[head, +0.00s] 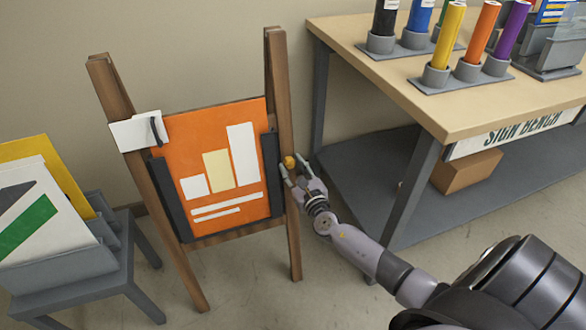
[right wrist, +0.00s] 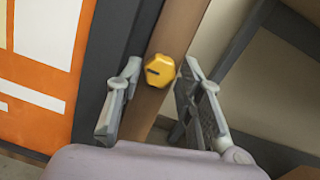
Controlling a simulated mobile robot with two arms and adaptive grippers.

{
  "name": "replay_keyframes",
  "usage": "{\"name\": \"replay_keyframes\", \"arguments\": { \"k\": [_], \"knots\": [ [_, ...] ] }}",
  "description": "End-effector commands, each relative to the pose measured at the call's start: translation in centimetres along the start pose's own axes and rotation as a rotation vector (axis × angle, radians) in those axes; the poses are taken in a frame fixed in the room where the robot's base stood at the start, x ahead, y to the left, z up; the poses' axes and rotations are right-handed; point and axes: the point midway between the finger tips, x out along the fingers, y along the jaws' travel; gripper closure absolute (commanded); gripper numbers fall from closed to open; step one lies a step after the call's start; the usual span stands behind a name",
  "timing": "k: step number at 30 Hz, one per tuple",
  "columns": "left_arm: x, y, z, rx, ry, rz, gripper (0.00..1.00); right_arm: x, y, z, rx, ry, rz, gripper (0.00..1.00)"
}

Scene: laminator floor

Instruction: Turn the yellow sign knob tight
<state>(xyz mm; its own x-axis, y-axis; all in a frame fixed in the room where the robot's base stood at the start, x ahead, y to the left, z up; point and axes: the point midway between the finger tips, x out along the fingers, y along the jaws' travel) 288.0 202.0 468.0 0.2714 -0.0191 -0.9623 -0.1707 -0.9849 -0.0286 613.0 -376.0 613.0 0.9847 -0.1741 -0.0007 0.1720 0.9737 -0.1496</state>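The yellow sign knob (head: 289,161) is on the right leg of a wooden easel (head: 279,90), beside the orange sign (head: 218,140). In the right wrist view the knob (right wrist: 159,71) is lobed, with a dark slot mark on its face. My right gripper (head: 288,174) is at the knob. In the right wrist view its two fingers (right wrist: 156,76) are spread, one on each side of the knob, with visible gaps. The orange sign stands in a dark frame on the easel. My left gripper is not in view.
A sign bench (head: 470,110) with colored rolls in grey holders stands to the right; its leg (head: 412,190) is near my right arm. A cardboard box (head: 466,171) sits on its lower shelf. A grey rack (head: 70,268) of sign panels stands at the left.

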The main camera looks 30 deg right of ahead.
Motion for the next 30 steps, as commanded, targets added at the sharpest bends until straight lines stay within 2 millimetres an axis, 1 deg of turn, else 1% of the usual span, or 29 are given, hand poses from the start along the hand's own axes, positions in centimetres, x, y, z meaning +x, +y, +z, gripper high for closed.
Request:
{"name": "replay_keyframes", "arguments": {
  "k": [5, 6, 21, 30],
  "knots": [
    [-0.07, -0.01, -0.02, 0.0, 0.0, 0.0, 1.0, 0.0, 0.02, 0.01, 0.0, 0.0, 0.0, 0.66],
    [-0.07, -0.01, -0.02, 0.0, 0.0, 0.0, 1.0, 0.0, 0.02, 0.01, 0.0, 0.0, 0.0, 0.67],
    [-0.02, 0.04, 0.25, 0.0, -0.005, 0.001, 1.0, -0.02, 0.0, 0.02, 0.0, 0.0, 0.0, 1.0],
    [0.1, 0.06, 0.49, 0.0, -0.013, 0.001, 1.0, -0.03, 0.03, -0.04, 0.028, -0.002, -0.006, 1.0]
  ]
}}
